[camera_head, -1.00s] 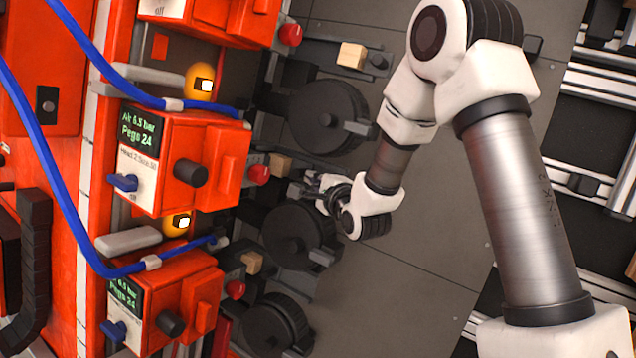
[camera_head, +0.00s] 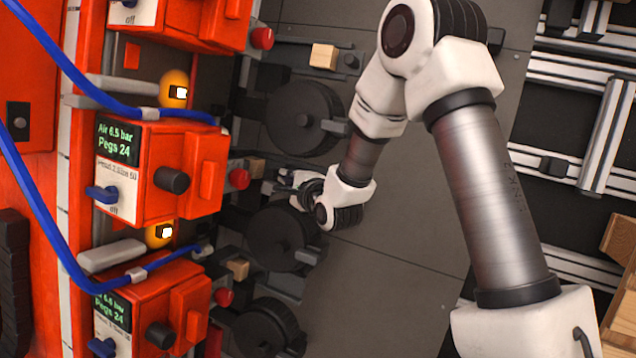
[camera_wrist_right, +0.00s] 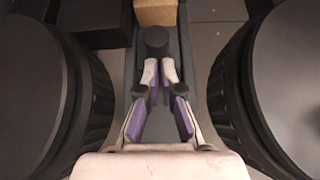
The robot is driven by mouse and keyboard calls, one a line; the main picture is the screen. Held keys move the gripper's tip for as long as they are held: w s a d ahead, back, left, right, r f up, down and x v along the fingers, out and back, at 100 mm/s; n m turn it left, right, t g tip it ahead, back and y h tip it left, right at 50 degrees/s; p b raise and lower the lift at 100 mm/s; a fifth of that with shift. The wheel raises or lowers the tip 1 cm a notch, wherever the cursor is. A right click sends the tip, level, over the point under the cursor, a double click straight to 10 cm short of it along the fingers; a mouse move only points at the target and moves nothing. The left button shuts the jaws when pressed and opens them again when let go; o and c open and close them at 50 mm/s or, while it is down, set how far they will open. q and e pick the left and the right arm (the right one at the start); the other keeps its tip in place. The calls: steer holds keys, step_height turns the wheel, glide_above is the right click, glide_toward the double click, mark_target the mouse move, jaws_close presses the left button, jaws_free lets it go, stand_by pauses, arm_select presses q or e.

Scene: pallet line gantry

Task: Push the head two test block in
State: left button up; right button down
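The head two box (camera_head: 150,170) is orange with a small green display and sits left of the middle in the head view. A small wooden block (camera_head: 255,167), which looks like its test block, is on the dark rail just right of the box's red knob. In the right wrist view, a wooden block (camera_wrist_right: 156,12) is at the top, beyond a short black cylinder (camera_wrist_right: 157,40). My right gripper (camera_head: 286,178) is close to the block in the head view, apart from it. Its fingertips (camera_wrist_right: 160,72) are nearly together and empty, short of the cylinder. My left gripper is out of view.
Dark round drums flank my right gripper, one above (camera_head: 305,117) and one below (camera_head: 278,238); they crowd both sides in the wrist view. Other wooden blocks lie above (camera_head: 323,56) and below (camera_head: 237,269). Blue hoses cross the orange boxes.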

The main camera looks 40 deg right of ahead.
steer(key=shift+s+d+r, duration=0.15)
steer(key=shift+s, duration=0.1)
steer(key=shift+s+d, duration=0.1)
steer(key=shift+s, duration=0.25)
steer(key=shift+s+d+p, duration=0.35)
steer(key=shift+s+d, duration=0.15)
steer(key=shift+s, duration=0.4)
steer(key=shift+s+d, duration=0.3)
steer(key=shift+s, duration=0.1)
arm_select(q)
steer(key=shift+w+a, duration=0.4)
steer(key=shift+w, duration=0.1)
arm_select(e)
steer(key=shift+w+a+f, duration=0.1)
steer(key=shift+f, duration=0.1)
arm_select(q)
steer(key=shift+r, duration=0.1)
